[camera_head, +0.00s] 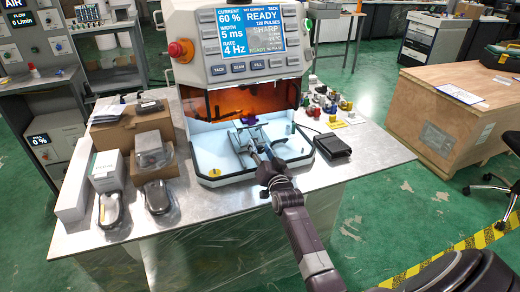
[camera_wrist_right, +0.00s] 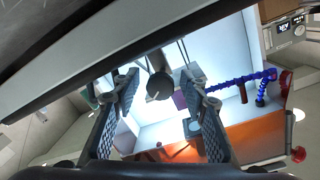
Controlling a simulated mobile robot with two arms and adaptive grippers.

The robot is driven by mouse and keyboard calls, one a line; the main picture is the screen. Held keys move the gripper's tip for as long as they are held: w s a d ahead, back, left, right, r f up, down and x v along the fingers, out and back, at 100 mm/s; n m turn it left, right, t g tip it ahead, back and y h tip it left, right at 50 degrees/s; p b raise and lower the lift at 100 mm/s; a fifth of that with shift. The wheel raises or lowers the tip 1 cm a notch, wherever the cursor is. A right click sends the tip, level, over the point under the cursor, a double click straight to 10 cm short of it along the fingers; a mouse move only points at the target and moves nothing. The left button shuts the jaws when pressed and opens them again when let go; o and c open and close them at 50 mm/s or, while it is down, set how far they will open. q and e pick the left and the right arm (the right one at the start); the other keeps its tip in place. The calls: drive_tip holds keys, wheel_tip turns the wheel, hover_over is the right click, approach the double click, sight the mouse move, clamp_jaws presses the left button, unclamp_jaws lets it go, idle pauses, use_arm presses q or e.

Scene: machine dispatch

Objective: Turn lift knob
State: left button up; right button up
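A dark round knob (camera_wrist_right: 159,86) with a white line mark shows in the right wrist view, between the two fingers of my right gripper (camera_wrist_right: 163,98). The fingers stand apart, with visible gaps on both sides of the knob. In the head view my right gripper (camera_head: 257,147) reaches into the open front of the white machine (camera_head: 240,20). I cannot pick out the knob in the head view. A purple piece (camera_head: 249,119) sits in the machine's chamber, and it also shows behind the knob in the wrist view (camera_wrist_right: 180,100). My left gripper is not in view.
A red stop button (camera_head: 180,51) projects from the machine's left side. Cardboard boxes (camera_head: 133,130) and clear-topped packages stand left on the table. A blue segmented hose (camera_wrist_right: 240,80) runs inside the chamber.

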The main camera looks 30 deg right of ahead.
drive_tip(key=v, duration=1.2)
idle(0.6)
